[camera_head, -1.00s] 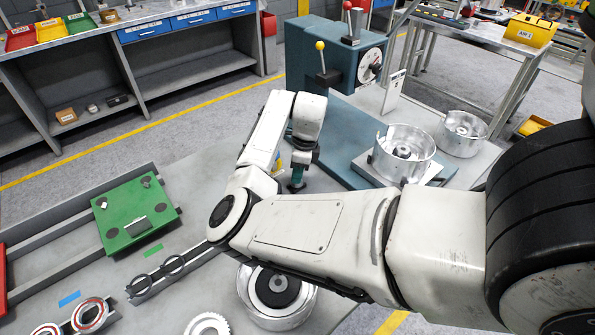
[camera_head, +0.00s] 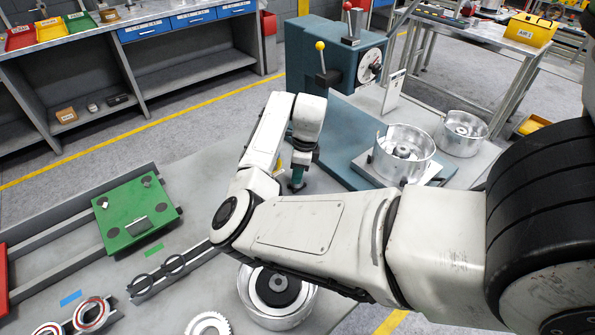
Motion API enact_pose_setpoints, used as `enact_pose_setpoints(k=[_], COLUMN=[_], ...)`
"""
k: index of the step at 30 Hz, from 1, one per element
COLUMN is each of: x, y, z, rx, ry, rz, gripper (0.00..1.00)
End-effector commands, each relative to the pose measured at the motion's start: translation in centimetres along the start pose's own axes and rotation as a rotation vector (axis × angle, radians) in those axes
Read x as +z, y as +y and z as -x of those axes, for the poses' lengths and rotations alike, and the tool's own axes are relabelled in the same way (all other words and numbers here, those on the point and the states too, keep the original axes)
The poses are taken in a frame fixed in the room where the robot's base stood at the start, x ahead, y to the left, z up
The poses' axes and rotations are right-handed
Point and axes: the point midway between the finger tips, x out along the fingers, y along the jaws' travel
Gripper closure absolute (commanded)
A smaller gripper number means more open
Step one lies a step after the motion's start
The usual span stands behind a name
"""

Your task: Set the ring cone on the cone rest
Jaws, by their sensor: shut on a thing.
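My gripper (camera_head: 299,168) is at the end of my white arm, pointing down over the grey table near the middle of the picture. It is small here and partly hidden by the wrist. It is shut on a small dark teal piece (camera_head: 297,183), which I take for the ring cone; its outline is hard to make out. The piece is low over the tabletop, and I cannot tell whether it touches. A bit of yellow (camera_head: 278,168) shows just left of it, mostly hidden by my forearm. I cannot pick out the cone rest; my arm covers much of the table there.
A blue-grey press (camera_head: 335,60) with lever knobs stands behind the gripper. Two metal drums (camera_head: 402,152) (camera_head: 461,133) stand to the right. A green plate (camera_head: 136,212), a rail with black rings (camera_head: 158,277) and a drum with a black ring (camera_head: 277,296) lie in front.

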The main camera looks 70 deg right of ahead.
Motion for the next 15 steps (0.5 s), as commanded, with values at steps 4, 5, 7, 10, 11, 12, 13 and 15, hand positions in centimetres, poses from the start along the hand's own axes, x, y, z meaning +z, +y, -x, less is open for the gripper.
enact_pose_setpoints(k=[4,5,7,10,11,12,13,15], x=[-0.06,-0.06,-0.06,-0.05,-0.05,-0.05,-0.05,-0.04], y=[-0.01,-0.01,-0.01,-0.01,-0.01,0.0,0.0,0.0], z=[-0.18,-0.2,-0.22,-0.23,-0.23,-0.23,-0.23,-0.23], rx=[0.0,0.0,0.0,0.0,0.0,0.0,0.0,0.0], ry=[0.001,0.001,0.0,0.0,0.0,0.0,0.0,0.0], rz=[0.0,0.0,0.0,0.0,0.0,0.0,0.0,0.0], gripper=[1.0,1.0,1.0,1.0,1.0,0.77,0.75,0.68])
